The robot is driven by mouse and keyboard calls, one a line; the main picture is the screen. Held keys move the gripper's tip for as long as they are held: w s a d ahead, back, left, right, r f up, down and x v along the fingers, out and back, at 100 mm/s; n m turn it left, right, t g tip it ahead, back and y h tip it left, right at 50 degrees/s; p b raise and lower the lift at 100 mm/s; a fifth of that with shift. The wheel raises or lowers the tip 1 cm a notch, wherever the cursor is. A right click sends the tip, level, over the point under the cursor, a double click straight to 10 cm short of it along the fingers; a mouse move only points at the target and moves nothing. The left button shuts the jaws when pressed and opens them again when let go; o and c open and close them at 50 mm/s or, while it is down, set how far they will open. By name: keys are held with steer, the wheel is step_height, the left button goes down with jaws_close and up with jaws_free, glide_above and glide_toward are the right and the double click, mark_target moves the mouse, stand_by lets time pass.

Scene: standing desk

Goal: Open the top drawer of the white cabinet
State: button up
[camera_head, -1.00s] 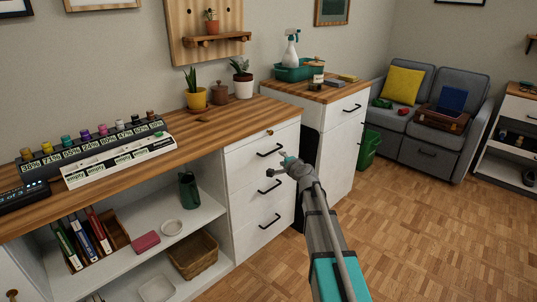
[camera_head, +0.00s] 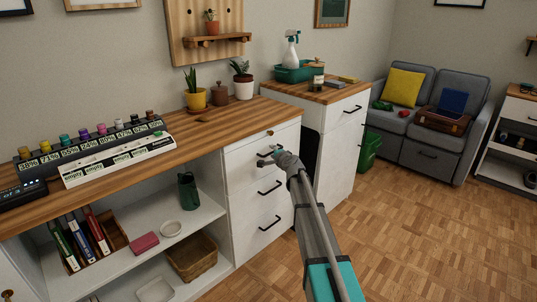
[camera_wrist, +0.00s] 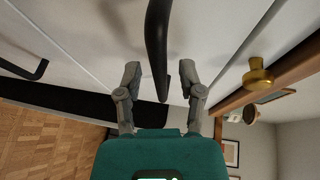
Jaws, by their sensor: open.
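The white cabinet (camera_head: 240,204) stands under the right end of the wooden desk, with several drawers stacked in its front. Its top drawer (camera_head: 237,160) looks closed. My gripper (camera_head: 266,156) is in front of that drawer, at its black bar handle, which it partly hides in the head view. In the wrist view, my gripper (camera_wrist: 160,76) is open with one finger on each side of the black handle (camera_wrist: 157,45). I cannot tell whether either finger touches it. A brass knob (camera_wrist: 257,76) is on the front, to the right in the wrist view.
A second white cabinet (camera_head: 338,160) stands to the right, with a teal tray (camera_head: 291,73) on top. A green bin (camera_head: 370,148) and a grey sofa (camera_head: 423,160) are beyond it. The wooden floor (camera_head: 420,235) to the right is clear.

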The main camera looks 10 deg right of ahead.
jaws_close()
